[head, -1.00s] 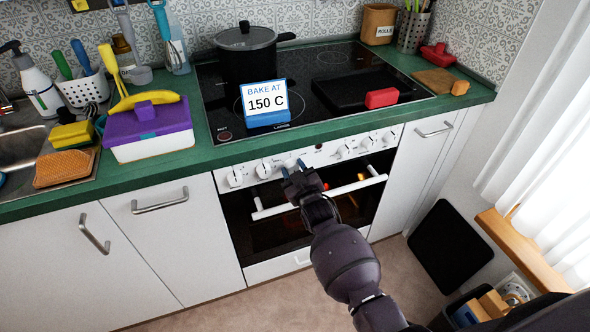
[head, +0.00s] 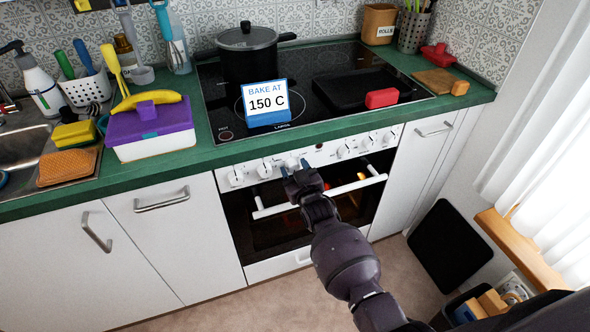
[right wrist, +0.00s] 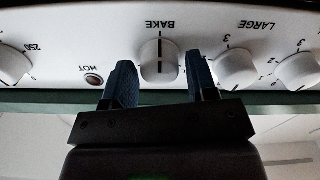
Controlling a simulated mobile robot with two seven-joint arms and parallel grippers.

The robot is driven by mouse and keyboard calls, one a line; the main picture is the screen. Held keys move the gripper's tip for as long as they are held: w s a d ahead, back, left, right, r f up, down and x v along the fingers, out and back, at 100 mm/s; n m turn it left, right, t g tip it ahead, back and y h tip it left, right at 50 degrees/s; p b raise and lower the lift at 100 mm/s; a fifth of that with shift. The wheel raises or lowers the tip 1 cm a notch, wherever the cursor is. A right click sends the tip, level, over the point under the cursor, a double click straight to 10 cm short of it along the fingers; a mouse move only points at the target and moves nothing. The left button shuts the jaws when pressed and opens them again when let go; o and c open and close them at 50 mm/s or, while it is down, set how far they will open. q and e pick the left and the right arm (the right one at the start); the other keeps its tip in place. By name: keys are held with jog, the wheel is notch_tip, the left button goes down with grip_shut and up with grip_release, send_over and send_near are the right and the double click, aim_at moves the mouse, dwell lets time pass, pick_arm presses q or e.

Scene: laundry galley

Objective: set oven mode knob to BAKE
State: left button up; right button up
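The oven's white control panel (head: 322,153) carries a row of white knobs. The oven mode knob (right wrist: 160,62) is in the middle of the right wrist view, which is upside down. The word BAKE is printed beside it, and the dark line on the knob lies in line with that word. My right gripper (right wrist: 161,84) is open, with one blue finger towards each side of the knob and the knob showing between and beyond them. I see no contact. In the head view the right gripper (head: 296,169) is at the panel and partly covers this knob. My left gripper is not in view.
The HOT lamp (right wrist: 93,80) and the LARGE knob (right wrist: 236,68) flank the mode knob. The oven door handle (head: 320,197) runs below the panel. A "BAKE AT 150 C" card (head: 267,102) and a black pot (head: 247,55) stand on the hob above.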

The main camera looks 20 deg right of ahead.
jog(key=shift+o, duration=0.8)
jog(key=shift+s, duration=0.15)
jog(key=shift+s, duration=0.3)
jog(key=s+p, duration=0.1)
jog(key=s, duration=0.9)
jog(key=shift+d+p, duration=0.2)
jog(key=shift+p, duration=0.15)
